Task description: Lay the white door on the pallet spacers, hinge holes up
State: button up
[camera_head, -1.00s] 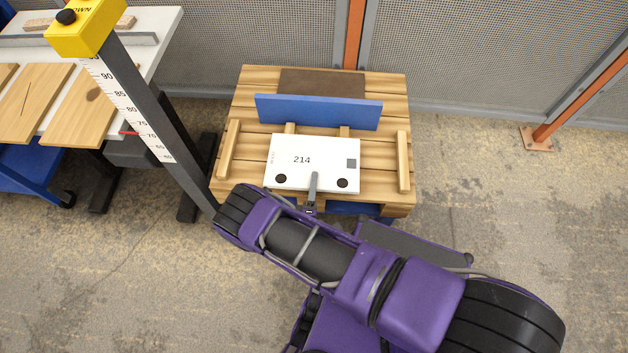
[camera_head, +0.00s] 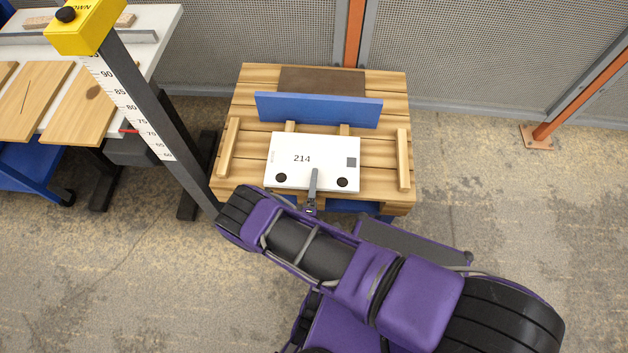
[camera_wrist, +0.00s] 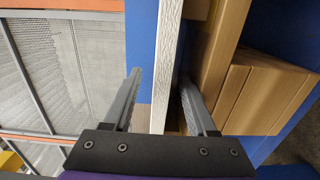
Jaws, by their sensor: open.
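The white door (camera_head: 318,160), marked 214, lies flat over the pallet (camera_head: 225,187), its two dark round hinge holes facing up along the near edge. Two spacers (camera_head: 345,130) show their far ends behind it; the rest of them is hidden under the door. My gripper (camera_head: 313,188) is at the middle of the door's near edge, one finger above the face; the lower finger is hidden there. In the wrist view my gripper (camera_wrist: 160,78) is open, its fingers on either side of the door's edge (camera_wrist: 167,60). A gap shows on the upper-face side; the underside finger is closer, contact unclear.
A blue upright board (camera_head: 318,111) stands just behind the door. Wooden strips (camera_head: 403,160) lie at both sides of the pallet. A post with a scale (camera_head: 150,110) and a bench with boards (camera_head: 165,30) stand left. Mesh fencing (camera_head: 460,55) closes the back. Floor at right is clear.

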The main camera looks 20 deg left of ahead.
jog(key=shift+s, duration=0.1)
jog(key=shift+p+v, duration=0.3)
jog(key=shift+v, duration=1.1)
jog(key=shift+v, duration=1.5)
jog(key=o, duration=0.6)
jog(key=shift+c, duration=0.2)
jog(key=s+r+p, duration=0.2)
jog(key=r+p, duration=0.1)
jog(key=s+r+p, duration=0.1)
jog(key=r+p, duration=0.1)
jog(key=shift+d, duration=0.4)
